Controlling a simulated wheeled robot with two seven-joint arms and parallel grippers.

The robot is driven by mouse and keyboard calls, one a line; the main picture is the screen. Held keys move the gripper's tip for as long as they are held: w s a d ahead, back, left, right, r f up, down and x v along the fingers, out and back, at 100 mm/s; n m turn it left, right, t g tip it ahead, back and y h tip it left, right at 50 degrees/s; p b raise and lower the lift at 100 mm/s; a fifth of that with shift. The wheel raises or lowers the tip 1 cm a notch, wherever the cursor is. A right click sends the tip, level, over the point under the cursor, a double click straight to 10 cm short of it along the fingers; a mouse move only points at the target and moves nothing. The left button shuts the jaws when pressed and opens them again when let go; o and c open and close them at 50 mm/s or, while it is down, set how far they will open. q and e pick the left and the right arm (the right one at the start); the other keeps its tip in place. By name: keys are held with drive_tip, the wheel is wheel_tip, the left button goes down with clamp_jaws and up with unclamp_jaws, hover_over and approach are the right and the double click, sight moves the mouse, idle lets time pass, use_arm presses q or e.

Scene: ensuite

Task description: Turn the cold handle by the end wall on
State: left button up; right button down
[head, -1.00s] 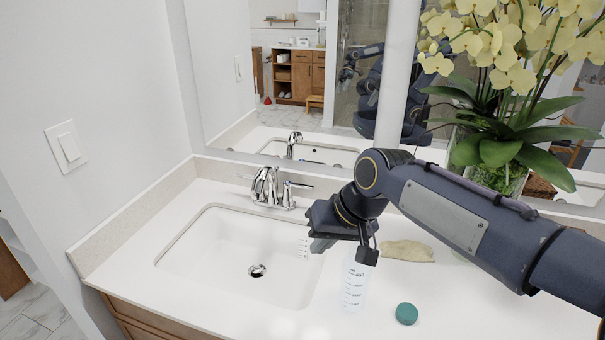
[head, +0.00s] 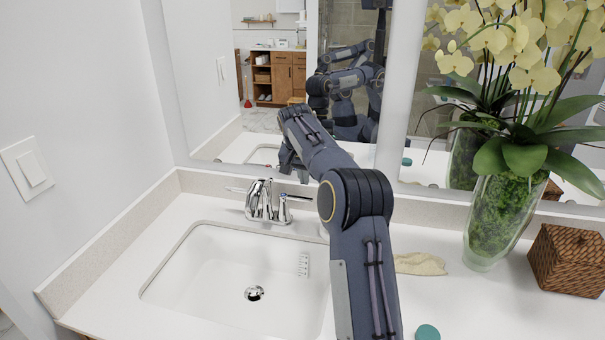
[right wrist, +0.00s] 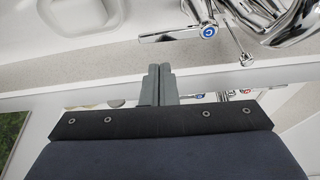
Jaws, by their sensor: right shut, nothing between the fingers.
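The chrome faucet (head: 262,203) stands behind the white sink (head: 185,285) in the corner by the end wall. Its right handle (head: 298,197) points out to the right, toward my arm. In the right wrist view this handle (right wrist: 175,35) carries a blue mark and appears upside down. My right gripper (head: 287,160) reaches over the faucet's right side to near the mirror, partly hidden by its own arm. Its fingertips (right wrist: 158,70) are shut and empty, apart from the blue-marked handle. My left gripper is not in view.
A mirror (head: 245,80) rises behind the counter and shows reflections of the faucet and my arms. The sink is empty.

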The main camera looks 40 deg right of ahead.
sight(305, 199)
drive_tip(key=x, duration=0.6)
drive_tip(key=shift+a+r, duration=0.1)
drive_tip(key=m, duration=0.1)
drive_tip(key=s+a+m+p, duration=0.1)
drive_tip(key=shift+a+r+m+g, duration=0.1)
drive_tip(key=shift+m+g, duration=0.3)
drive_tip(key=shift+s+a, duration=0.35)
drive_tip(key=shift+a, duration=0.05)
